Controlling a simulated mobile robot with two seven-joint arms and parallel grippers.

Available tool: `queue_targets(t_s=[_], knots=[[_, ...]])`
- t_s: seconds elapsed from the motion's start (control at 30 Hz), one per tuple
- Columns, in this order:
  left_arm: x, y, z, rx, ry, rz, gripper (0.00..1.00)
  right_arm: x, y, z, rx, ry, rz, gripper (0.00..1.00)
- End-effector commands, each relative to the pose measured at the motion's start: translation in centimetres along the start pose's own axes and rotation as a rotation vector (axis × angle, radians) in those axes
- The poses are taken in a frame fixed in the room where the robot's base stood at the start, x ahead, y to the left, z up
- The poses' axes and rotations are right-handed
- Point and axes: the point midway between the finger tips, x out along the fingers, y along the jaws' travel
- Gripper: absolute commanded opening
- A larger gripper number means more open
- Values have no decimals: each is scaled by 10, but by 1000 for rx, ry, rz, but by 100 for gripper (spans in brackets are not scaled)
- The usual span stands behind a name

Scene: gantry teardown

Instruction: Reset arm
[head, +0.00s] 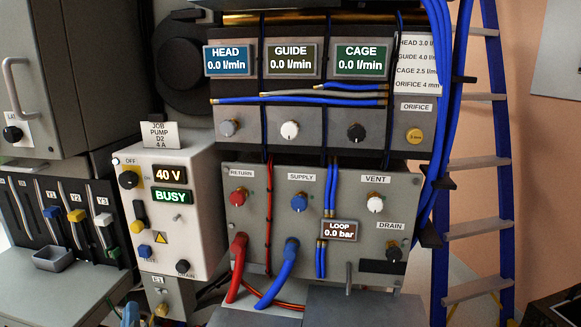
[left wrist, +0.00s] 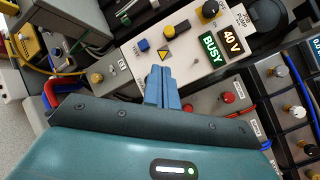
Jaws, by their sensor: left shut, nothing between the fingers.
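My left gripper (left wrist: 163,88) shows in the left wrist view as two blue fingers, shut together with nothing between them. They point toward the job pump box (left wrist: 190,45), which reads 40 V and BUSY. In the head view a small blue part of the left gripper (head: 131,314) shows at the bottom edge, below the job pump box (head: 178,205). I cannot tell from these views whether the fingers touch anything. My right gripper is in neither view.
A panel (head: 255,215) with return, supply, vent and drain knobs stands right of the pump box. Red (head: 238,268) and blue (head: 287,270) hoses hang from it. A blue ladder (head: 495,150) stands right. A slider panel (head: 70,215) is at left, with a small grey tray (head: 53,258).

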Motion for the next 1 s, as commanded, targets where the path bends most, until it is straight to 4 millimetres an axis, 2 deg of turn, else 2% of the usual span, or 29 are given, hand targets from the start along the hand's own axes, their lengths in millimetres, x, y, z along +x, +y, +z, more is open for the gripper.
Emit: queue_targets(t_s=[0.03, 0.17, 0.3, 0.4, 0.5, 0.6, 0.7, 1.0], knots=[[-10, 4, -11, -128, 89, 34, 0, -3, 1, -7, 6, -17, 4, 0], [-46, 23, -52, -554, 309, 180, 0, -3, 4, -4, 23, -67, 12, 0], [-107, 39, -90, -1091, 484, 462, 0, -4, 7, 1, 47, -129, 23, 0], [-150, 44, -104, -1438, 521, 691, 0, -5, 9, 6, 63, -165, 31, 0], [-183, 47, -111, -1696, 506, 879, 0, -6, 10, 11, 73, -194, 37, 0], [-202, 48, -115, -1855, 476, 1003, 0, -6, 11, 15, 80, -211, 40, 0], [-210, 48, -117, -1928, 457, 1058, 0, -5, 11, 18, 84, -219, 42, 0], [-211, 49, -118, -1940, 454, 1066, 0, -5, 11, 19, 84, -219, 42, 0]])
